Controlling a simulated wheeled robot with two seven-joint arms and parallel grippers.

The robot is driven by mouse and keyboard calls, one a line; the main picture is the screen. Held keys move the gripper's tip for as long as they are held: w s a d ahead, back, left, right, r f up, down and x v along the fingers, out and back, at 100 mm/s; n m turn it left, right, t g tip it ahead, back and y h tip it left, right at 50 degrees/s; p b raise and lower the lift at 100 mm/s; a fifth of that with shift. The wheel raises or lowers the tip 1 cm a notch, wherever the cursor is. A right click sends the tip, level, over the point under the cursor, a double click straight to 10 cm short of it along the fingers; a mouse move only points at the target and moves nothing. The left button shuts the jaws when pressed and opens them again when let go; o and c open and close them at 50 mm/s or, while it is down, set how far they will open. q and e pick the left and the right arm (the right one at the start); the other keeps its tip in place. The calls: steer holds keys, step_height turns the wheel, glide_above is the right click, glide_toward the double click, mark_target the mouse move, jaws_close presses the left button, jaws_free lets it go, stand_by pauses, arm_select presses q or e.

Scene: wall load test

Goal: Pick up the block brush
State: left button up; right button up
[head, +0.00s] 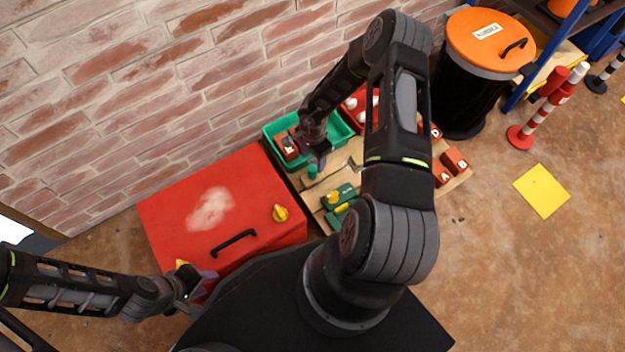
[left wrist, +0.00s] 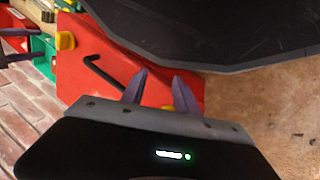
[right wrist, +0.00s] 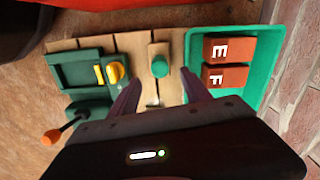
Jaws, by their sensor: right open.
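What looks like the block brush (right wrist: 158,60), a small pale wooden block with a green round grip, lies on the planked wooden surface (right wrist: 130,42) in the right wrist view. In the head view its green grip (head: 312,171) shows just below my right gripper (head: 316,155). In the right wrist view the fingers of my right gripper (right wrist: 162,84) are spread and empty, with the brush ahead between their tips and apart from them. My left gripper (head: 200,284) is at the red box's front; its fingers (left wrist: 159,82) are apart and empty.
A green tray (right wrist: 262,85) with red lettered blocks stands beside the brush. A green fixture (right wrist: 75,70) with a yellow knob is on its other side. The red box (head: 170,220), brick wall (head: 130,90) and orange-lidded bin (head: 465,100) surround the area.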

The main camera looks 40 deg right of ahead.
mark_target(313, 167)
steer(key=shift+f+b, duration=0.55)
steer(key=shift+f, duration=0.7)
step_height(313, 167, down, 5)
steer(key=b, duration=0.2)
steer(key=shift+f+b, duration=0.15)
steer(key=shift+b, duration=0.25)
jaws_close()
